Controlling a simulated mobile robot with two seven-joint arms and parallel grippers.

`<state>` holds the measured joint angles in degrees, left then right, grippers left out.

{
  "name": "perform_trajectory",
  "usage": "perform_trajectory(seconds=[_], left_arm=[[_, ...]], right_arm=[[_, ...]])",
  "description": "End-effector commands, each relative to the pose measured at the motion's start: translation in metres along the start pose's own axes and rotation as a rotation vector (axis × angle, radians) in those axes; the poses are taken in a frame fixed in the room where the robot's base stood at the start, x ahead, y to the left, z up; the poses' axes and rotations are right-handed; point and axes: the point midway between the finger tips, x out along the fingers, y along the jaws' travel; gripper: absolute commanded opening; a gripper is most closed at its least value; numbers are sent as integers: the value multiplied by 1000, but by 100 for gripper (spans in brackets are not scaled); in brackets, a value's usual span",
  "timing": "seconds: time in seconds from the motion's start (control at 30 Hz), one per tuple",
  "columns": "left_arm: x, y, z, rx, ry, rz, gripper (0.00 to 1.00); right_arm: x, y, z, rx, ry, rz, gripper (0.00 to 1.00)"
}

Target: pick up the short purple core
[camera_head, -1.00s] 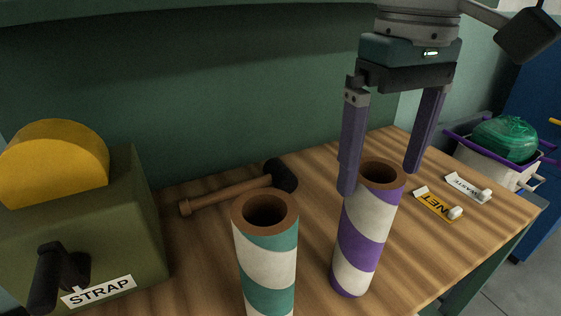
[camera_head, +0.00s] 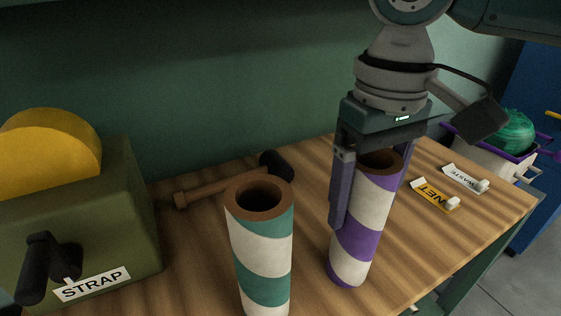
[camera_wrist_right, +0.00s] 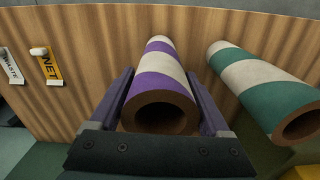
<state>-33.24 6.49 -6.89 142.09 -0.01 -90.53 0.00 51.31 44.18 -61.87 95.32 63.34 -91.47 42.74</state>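The short purple core (camera_head: 366,215) is a hollow brown tube with purple and white spiral stripes, standing upright on the wooden table. My right gripper (camera_head: 368,217) comes down from above with its fingers on either side of the core's upper part. In the right wrist view the core (camera_wrist_right: 163,83) lies between the two open fingers (camera_wrist_right: 164,95), with a small gap showing at least on the right side. Its open top end faces the wrist camera. My left gripper is not in the head view.
A green-and-white striped core (camera_head: 262,250) stands just left of the purple one. A mallet (camera_head: 222,188) lies behind it. A strap box (camera_head: 80,225) is at the left. NET (camera_head: 435,194) and WASTE (camera_head: 466,178) tags lie right; a bin (camera_head: 492,158) stands beyond.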

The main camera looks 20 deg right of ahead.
Motion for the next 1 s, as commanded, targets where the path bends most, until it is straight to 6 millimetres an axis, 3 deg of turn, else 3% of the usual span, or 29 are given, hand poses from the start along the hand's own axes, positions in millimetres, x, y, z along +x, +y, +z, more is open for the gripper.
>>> perform_trajectory(seconds=[0.07,0.7,1.0], left_arm=[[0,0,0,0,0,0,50],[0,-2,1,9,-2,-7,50],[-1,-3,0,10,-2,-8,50]], right_arm=[[0,0,0,0,0,0,71],[-1,0,0,1,1,0,0],[-4,0,0,1,1,0,0]])
